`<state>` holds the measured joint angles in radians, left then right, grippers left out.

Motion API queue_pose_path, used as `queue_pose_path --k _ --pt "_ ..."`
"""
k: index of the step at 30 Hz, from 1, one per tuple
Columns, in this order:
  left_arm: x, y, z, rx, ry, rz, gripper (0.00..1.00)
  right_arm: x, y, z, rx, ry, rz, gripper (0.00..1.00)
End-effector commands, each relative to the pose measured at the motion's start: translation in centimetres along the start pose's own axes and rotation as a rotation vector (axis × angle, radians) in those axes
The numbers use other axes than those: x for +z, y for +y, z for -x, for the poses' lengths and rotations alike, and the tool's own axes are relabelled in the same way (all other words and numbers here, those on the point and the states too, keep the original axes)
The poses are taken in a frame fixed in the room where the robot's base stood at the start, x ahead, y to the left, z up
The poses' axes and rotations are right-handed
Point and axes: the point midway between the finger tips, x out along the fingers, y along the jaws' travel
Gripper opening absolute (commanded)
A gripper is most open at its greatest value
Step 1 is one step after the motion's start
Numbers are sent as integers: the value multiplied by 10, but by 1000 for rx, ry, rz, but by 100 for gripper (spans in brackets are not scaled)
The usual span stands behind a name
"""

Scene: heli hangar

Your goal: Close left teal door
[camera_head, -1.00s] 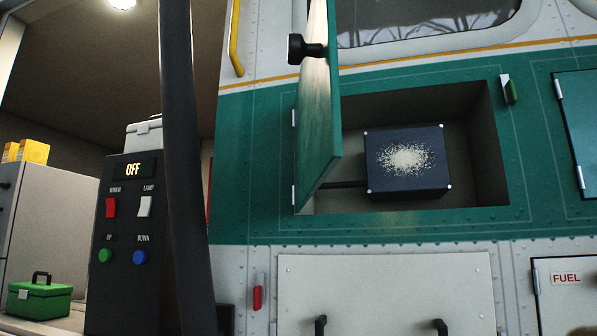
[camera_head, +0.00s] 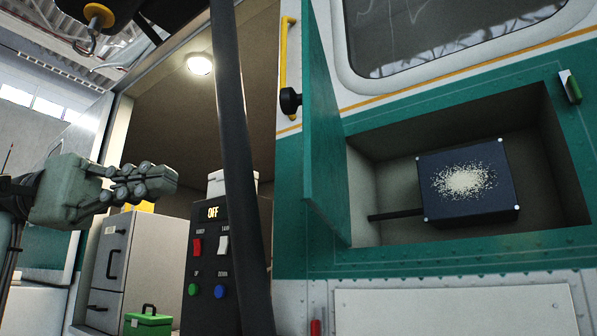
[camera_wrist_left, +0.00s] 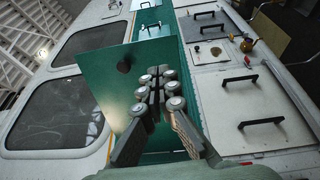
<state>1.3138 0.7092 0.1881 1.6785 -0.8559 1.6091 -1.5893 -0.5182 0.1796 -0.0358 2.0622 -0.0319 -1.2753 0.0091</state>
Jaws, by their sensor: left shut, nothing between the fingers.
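The left teal door (camera_head: 322,140) stands open, swung out from the left edge of a recessed compartment (camera_head: 362,190) in the teal and white body. My right gripper is not in view.
Inside the compartment is a dark box (camera_head: 468,188) with a pale speckled patch. A black control panel (camera_head: 212,265) reading OFF stands left of the compartment. A green toolbox (camera_head: 148,324) and a grey cabinet (camera_head: 110,265) are at the lower left. A yellow handle (camera_head: 286,50) is near the door.

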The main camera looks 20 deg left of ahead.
Motion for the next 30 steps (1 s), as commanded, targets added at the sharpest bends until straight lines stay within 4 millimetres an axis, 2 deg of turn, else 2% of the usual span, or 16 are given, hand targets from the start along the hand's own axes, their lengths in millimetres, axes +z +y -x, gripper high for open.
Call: queue_pose_path --k 5,10,21,25,30 --pt "4 -2 -7 -37 15 -42 0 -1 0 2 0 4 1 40" --pt "4 -3 -36 -37 11 -40 0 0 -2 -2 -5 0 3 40" --pt "3 -4 -112 -34 10 -37 0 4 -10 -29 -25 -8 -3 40" --pt "2 -5 -128 -33 10 -35 0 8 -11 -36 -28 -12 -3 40" --pt "2 -6 -137 -32 11 -35 0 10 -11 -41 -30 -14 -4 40"
